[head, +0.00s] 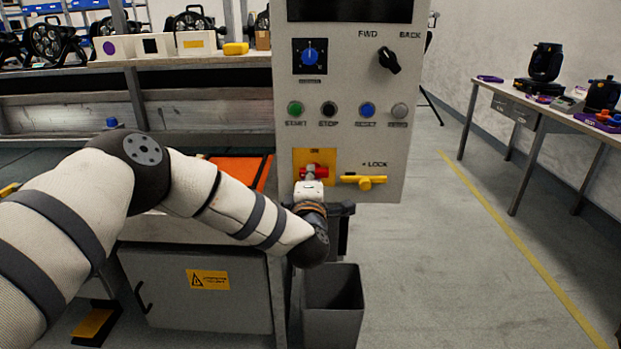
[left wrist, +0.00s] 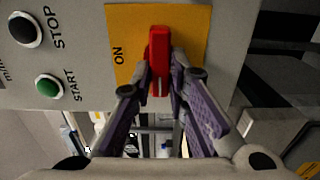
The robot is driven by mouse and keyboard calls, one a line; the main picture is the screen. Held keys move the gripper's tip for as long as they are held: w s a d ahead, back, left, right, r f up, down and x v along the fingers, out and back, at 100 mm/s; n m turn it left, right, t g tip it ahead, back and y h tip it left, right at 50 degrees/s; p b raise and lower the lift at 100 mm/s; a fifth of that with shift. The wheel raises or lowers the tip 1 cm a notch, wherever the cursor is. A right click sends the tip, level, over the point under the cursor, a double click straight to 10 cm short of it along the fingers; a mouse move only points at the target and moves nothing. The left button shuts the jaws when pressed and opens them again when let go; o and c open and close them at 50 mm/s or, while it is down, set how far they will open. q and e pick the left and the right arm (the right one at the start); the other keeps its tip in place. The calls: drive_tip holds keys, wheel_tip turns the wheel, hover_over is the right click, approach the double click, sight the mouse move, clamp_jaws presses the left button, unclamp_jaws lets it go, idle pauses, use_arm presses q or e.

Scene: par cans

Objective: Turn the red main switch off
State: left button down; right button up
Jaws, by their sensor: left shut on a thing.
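The red main switch (head: 318,171) sits on a yellow plate (head: 301,158) low on the grey control panel. In the left wrist view the red handle (left wrist: 159,50) lies lengthwise up the picture on the yellow plate (left wrist: 190,25), with "ON" lettered beside it. My left gripper (head: 309,184) is at the switch, and in the left wrist view its two fingers (left wrist: 160,82) are closed on the handle's near end from both sides. The wrist hides part of the switch in the head view. My right gripper is not in view.
A yellow lock handle (head: 365,181) is right of the switch. Green, black, blue and grey buttons (head: 367,110) and knobs are above. A grey bin (head: 334,308) stands below the panel. A side table (head: 530,101) is at right, with free floor between.

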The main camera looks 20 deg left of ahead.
use_arm(q)
drive_tip(key=c, duration=1.6)
unclamp_jaws()
drive_tip(key=shift+d, duration=0.1)
drive_tip(key=shift+o, duration=0.2)
drive_tip(key=v, duration=1.2)
